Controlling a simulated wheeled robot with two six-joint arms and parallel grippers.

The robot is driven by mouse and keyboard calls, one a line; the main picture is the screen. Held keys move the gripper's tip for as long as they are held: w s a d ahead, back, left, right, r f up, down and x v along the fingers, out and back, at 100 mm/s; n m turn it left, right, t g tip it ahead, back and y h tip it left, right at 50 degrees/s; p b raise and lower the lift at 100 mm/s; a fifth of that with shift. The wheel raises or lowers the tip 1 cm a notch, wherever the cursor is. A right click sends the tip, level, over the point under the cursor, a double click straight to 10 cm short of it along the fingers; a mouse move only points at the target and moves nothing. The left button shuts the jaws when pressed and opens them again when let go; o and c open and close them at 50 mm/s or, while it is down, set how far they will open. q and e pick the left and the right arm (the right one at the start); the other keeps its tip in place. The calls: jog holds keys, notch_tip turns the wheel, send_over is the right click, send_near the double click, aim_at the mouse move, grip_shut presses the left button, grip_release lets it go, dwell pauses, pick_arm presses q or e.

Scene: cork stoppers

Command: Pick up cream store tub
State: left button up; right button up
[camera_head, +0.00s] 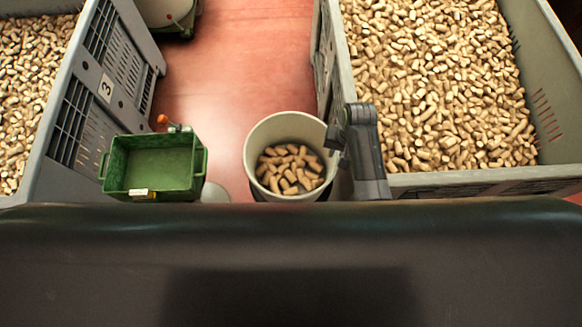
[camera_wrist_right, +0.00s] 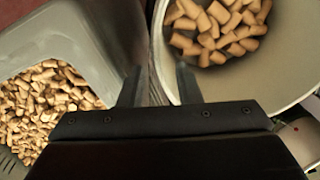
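The cream tub (camera_head: 254,137), round and open at the top, stands upright on the red floor with a heap of corks inside. Its pale wall (camera_wrist_right: 161,50) fills the upper right of the right wrist view. My right gripper (camera_head: 338,150) is at the right side of the tub's rim. In the right wrist view its two fingers (camera_wrist_right: 158,78) are spread apart. The tub's near wall shows between them, and the right finger overlaps the tub's opening. I cannot tell whether either finger touches the wall. My left gripper is not in view.
A large grey crate of corks (camera_head: 345,75) stands close on the right, also in the wrist view (camera_wrist_right: 95,55). Another grey crate (camera_head: 120,75) marked 3 stands left. A green bin (camera_head: 152,170) is left of the tub. Red floor (camera_head: 235,60) is clear behind it.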

aim_at(336, 157)
jog(key=shift+w+a+f, duration=0.1)
jog(key=shift+a+f, duration=0.05)
jog(key=shift+f, duration=1.3)
jog(key=shift+w+a+f, duration=0.1)
jog(key=shift+f, duration=1.3)
grip_shut()
